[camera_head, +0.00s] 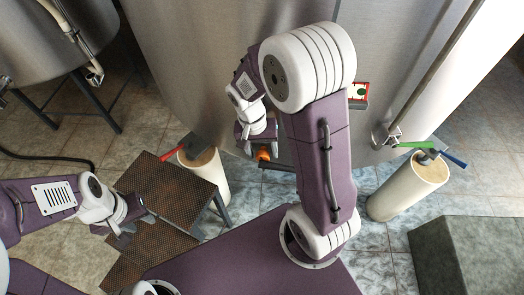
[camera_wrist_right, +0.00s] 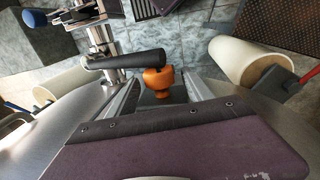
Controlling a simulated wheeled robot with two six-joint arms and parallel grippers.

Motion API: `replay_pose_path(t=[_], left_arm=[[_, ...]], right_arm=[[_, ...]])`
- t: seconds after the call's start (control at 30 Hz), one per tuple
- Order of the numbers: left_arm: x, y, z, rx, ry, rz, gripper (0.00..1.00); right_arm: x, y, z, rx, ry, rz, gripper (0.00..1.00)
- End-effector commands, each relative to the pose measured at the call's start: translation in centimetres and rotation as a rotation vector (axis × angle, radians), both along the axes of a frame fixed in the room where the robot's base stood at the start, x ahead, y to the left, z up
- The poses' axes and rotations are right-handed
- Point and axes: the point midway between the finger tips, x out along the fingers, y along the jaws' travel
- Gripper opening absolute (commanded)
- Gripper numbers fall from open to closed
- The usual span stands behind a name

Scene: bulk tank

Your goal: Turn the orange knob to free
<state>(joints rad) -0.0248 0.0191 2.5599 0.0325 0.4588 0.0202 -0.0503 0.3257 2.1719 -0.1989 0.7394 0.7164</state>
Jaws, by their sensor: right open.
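The orange knob (camera_head: 263,154) shows at the front of the steel tank, just beyond my right gripper (camera_head: 258,142). In the right wrist view the orange knob (camera_wrist_right: 157,80) appears between the two fingers of my right gripper (camera_wrist_right: 160,92), with a gap on either side. The right gripper is open, and I see no clear contact with the knob. My left gripper (camera_head: 131,214) hangs over the rusty step at the lower left, far from the knob; its finger gap is unclear. The knob's setting marks cannot be made out.
A dark cylindrical handle (camera_wrist_right: 125,62) lies close beside the knob. The steel tank (camera_head: 205,70) fills the back. Pale cylinders (camera_head: 408,186) holding coloured-handled tools stand either side. A perforated rusty step (camera_head: 170,190) is at left, a grey block (camera_head: 470,255) at right.

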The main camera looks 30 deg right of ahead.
Motion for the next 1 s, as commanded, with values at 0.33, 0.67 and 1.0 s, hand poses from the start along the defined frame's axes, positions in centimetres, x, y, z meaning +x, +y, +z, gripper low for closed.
replay_pose_path(t=[0.33,0.67,1.0], left_arm=[[0.0,0.0,0.0,0.0,0.0,0.0,0.36],[0.0,0.0,0.9,0.0,0.0,0.0,0.36],[0.0,0.0,2.9,0.0,0.0,0.0,0.36]], right_arm=[[0.0,0.0,0.0,-0.001,0.002,0.0,0.0],[0.0,0.2,0.1,-0.079,0.053,0.005,0.0],[0.3,0.6,0.0,-0.327,0.204,0.004,0.0]])
